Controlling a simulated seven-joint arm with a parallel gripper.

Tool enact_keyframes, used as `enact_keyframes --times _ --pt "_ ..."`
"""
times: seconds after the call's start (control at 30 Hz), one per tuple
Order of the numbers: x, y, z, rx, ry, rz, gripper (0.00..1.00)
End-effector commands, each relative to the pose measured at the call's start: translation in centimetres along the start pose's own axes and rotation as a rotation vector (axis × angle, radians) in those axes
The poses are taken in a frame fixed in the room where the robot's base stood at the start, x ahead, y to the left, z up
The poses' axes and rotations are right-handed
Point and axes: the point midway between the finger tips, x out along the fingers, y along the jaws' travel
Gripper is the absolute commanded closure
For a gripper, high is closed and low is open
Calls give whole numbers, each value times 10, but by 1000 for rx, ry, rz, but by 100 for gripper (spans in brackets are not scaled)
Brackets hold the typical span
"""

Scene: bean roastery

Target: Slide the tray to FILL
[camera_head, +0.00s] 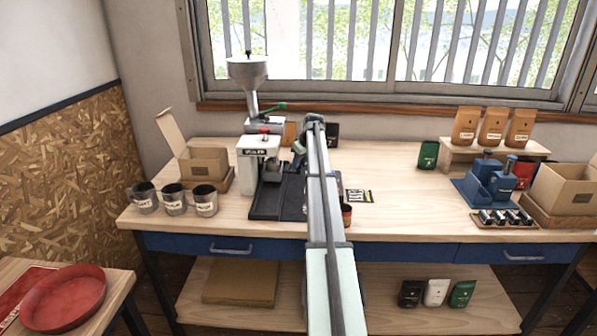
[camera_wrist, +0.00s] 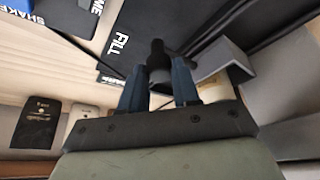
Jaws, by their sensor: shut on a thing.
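My gripper (camera_wrist: 158,76) has its blue fingers closed on a black knob (camera_wrist: 158,50) in the wrist view. A dark plate with the white word FILL (camera_wrist: 120,41) lies just left of the knob. Labels reading SHAKE (camera_wrist: 25,20) and HOME lie further left, partly cut off. A grey metal piece (camera_wrist: 222,58) is right of the fingers; I cannot tell whether it is part of the tray. In the head view the dark base (camera_head: 268,206) stands in front of the filling machine (camera_head: 257,160), and my arm hides its right side and most of my gripper.
Several metal cups (camera_head: 174,199) and an open carton (camera_head: 203,165) stand left of the machine. A small tin (camera_head: 347,215) and a label card (camera_head: 359,196) lie right of my arm. Blue equipment (camera_head: 489,180) stands far right. The table between is mostly clear.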

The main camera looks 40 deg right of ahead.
Motion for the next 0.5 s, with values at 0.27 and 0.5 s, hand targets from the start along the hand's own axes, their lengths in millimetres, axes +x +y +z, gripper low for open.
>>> enact_keyframes --times 0.27,0.5 --pt "12 32 -30 0 1 0 100" --pt "16 41 -38 0 1 0 100"
